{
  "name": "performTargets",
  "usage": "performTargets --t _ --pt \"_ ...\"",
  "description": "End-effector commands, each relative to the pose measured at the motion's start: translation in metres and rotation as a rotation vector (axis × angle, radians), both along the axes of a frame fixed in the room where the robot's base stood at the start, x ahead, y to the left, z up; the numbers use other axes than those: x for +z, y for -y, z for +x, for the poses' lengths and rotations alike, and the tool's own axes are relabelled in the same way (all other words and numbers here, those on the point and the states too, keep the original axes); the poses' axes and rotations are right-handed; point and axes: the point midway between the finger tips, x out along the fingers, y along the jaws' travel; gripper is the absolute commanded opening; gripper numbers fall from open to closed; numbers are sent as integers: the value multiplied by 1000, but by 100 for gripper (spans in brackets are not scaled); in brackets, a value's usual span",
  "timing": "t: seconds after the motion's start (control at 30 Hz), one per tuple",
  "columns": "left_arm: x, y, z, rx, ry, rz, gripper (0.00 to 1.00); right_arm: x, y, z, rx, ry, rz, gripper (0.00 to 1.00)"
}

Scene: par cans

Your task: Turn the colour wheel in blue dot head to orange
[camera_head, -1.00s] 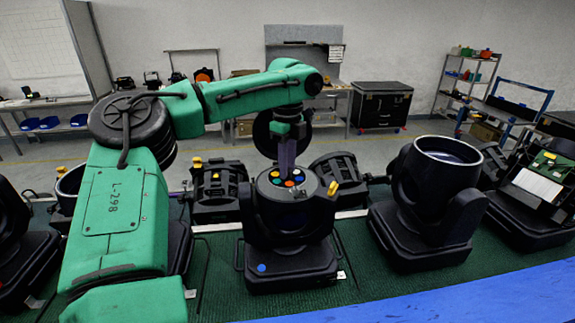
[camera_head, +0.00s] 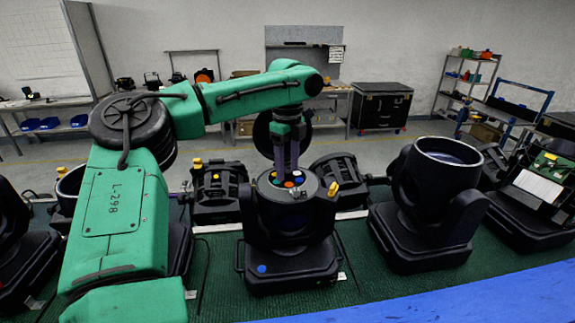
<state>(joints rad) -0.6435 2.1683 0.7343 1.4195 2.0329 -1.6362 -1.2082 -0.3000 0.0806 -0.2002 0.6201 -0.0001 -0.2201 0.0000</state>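The blue dot head (camera_head: 291,237) is a black moving light at the middle, with a blue dot (camera_head: 262,268) on its base. The colour wheel (camera_head: 272,178) lies in its open top, with small coloured discs around it. An orange disc (camera_head: 289,184) faces me, with a blue disc (camera_head: 298,180) to its right. My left gripper (camera_head: 288,174) points down over the wheel, its fingertips at or just above it and hiding part of it. I cannot tell whether the fingers touch or grip anything. My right gripper is out of view.
Another black head (camera_head: 425,195) with an open round top stands to the right. Black heads with yellow knobs stand behind, near the gripper. A blue edge (camera_head: 440,302) runs along the front right. Green matting (camera_head: 222,275) lies between the heads.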

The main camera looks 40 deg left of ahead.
Motion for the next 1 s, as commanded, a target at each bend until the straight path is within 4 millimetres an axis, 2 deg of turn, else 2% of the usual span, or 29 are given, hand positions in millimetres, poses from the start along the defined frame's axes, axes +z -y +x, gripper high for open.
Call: performTargets --t 0.13,0.27,0.7,1.0 --pt "5 0 1 0 2 1 59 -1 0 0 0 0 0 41" --pt "24 0 1 0 4 1 59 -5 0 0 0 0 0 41" --pt "120 0 0 1 2 0 59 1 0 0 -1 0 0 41" --pt "144 0 0 0 0 0 59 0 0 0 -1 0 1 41"
